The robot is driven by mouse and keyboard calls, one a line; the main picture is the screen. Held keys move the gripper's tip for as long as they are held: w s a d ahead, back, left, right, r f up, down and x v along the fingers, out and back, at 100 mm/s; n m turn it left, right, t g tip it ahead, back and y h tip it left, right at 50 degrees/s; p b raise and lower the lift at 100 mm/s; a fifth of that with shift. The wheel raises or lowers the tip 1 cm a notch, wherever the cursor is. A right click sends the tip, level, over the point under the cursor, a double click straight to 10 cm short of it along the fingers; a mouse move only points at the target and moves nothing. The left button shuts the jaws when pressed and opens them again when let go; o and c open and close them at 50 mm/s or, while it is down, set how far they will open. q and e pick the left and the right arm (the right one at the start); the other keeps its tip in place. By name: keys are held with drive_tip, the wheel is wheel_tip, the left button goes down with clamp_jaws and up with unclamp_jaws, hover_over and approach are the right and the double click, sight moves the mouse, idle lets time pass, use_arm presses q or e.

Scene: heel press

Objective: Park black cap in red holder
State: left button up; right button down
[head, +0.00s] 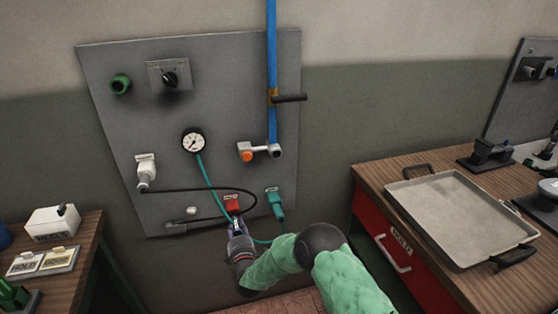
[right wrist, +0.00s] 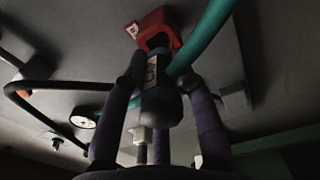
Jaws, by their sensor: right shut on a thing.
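The red holder (head: 232,203) is on the lower part of the grey wall panel, and its dark opening shows in the right wrist view (right wrist: 151,23). My right gripper (head: 236,226) is just below the holder. In the head view the gripper hides most of the cap. My left gripper is out of view.
A teal hose (right wrist: 205,36) passes close beside the cap and holder. A black cable (head: 205,189) arcs across the panel from a white fitting (head: 146,172). A teal plug (head: 275,203) hangs to the right. A bench with a metal tray (head: 460,215) stands right.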

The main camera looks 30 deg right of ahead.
drive_tip(key=shift+x, duration=1.4)
idle(0.9)
drive_tip(key=c, duration=0.9)
unclamp_jaws()
drive_tip(key=v, duration=1.2)
drive_tip(key=shift+f, duration=0.1)
